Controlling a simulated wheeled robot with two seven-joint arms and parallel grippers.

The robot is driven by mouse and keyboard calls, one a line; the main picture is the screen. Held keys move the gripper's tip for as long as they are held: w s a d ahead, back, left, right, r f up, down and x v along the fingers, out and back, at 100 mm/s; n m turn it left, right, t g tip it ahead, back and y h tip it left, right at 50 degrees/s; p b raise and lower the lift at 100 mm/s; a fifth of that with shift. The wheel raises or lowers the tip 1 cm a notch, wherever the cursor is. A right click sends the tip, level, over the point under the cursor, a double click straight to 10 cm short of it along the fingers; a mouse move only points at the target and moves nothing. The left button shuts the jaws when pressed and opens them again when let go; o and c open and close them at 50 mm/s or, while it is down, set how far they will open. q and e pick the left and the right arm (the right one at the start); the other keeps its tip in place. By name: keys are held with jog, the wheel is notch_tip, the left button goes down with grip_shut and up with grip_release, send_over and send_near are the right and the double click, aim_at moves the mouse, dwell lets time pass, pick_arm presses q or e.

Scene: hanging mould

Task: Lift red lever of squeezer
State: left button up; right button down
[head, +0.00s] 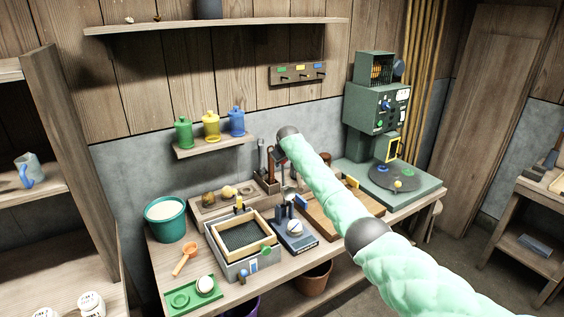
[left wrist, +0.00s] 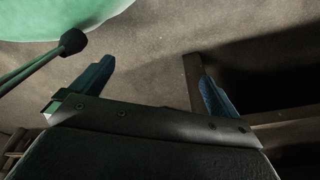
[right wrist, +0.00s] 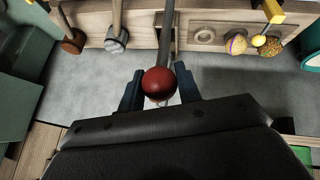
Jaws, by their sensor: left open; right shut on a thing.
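The red ball knob (right wrist: 158,86) of the lever sits between the fingers of my right gripper (right wrist: 157,80) in the right wrist view. That gripper is shut on the knob, and the grey lever rod (right wrist: 167,32) runs up from it in the picture. In the head view, the dark blue squeezer (head: 290,240) stands on the bench with a pale round piece on it. My right arm hides part of the area behind it. My left gripper (left wrist: 152,72) is open and empty in the left wrist view, away from the bench things.
A framed wooden tray (head: 224,258) stands left of the squeezer, and a wooden board (head: 335,222) lies to its right. A teal bucket (head: 166,232), an orange scoop (head: 186,254) and a green tray (head: 178,300) are further left. A green machine (head: 380,110) stands at the right.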

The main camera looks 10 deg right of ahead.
jog(key=c, duration=1.4)
grip_release()
pick_arm(q)
jog(key=shift+w+d, duration=0.1)
jog(key=shift+d, duration=0.25)
pick_arm(e)
jog(key=o, duration=0.4)
jog(key=shift+f, duration=0.1)
jog(key=shift+s+r, duration=0.15)
jog(key=shift+r, duration=0.1)
jog(key=shift+s+d+r+b, duration=0.1)
jog(key=shift+s+r+b, duration=0.1)
jog(key=shift+b, duration=0.15)
pick_arm(q)
notch_tip(320, 180, up, 5)
jog(key=w+d+b, duration=0.1)
jog(key=w+b, duration=0.1)
jog(key=shift+w+d, duration=0.3)
jog(key=shift+w, duration=0.1)
pick_arm(e)
jog(key=shift+v, duration=3.35)
pick_arm(q)
jog(key=shift+r, duration=0.1)
